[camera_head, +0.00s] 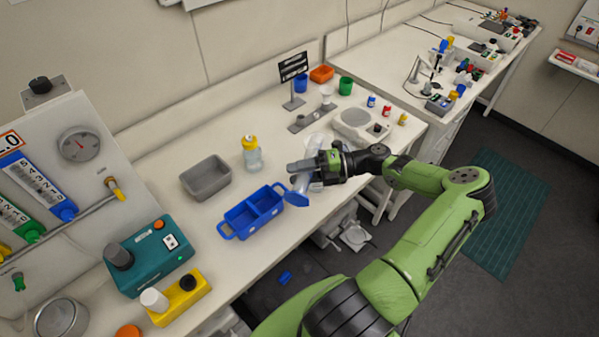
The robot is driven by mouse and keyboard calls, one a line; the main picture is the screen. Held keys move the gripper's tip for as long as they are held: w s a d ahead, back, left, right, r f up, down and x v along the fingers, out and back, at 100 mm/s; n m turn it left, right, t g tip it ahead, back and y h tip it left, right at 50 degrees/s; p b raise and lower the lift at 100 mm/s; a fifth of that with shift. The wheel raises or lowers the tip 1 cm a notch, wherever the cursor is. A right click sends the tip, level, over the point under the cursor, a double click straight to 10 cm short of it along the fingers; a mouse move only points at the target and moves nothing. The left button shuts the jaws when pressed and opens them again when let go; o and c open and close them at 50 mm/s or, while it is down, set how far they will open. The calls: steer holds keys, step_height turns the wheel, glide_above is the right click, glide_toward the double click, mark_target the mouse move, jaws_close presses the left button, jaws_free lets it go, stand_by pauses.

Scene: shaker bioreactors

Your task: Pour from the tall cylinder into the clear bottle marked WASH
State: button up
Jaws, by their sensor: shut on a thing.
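My gripper (312,167) is over the front part of the bench, right of the blue caddy. It is shut on a clear tall cylinder (301,184) with a blue foot (299,198). The cylinder looks tilted, with its foot low beside the caddy's right end; the fingers hide part of it. A pale clear shape (316,143) shows just behind the gripper; I cannot tell whether it is the cylinder's upper part or another vessel. A clear bottle (252,159) with a yellow top stands upright behind the caddy, apart from my gripper. No WASH marking is legible.
A blue two-part caddy (238,232) lies left of my gripper, and a grey tub (206,177) behind it. A balance-like device (358,122) and small bottles stand at right. A teal device (150,256) and yellow block (181,297) are front left. Bench between tub and teal device is clear.

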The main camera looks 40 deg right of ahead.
steer(key=shift+r, duration=0.1)
stand_by(0.5)
steer(key=shift+d+r+m+y, duration=0.1)
steer(key=shift+r+m+y, duration=0.2)
steer(key=shift+r+m, duration=0.4)
steer(key=shift+w+r, duration=0.1)
steer(key=shift+w+d+r+m+y, duration=0.1)
steer(key=shift+d+r+m+y, duration=0.15)
steer(key=shift+r+m, duration=0.4)
steer(key=shift+r+t, duration=0.1)
steer(key=shift+t, duration=0.2)
stand_by(1.1)
steer(key=shift+s+a+n, duration=0.2)
steer(key=shift+a+n, duration=0.05)
steer(key=shift+n, duration=0.6)
steer(key=shift+f+n+h, duration=1.05)
steer(key=shift+f+n, duration=0.35)
steer(key=shift+f, duration=0.35)
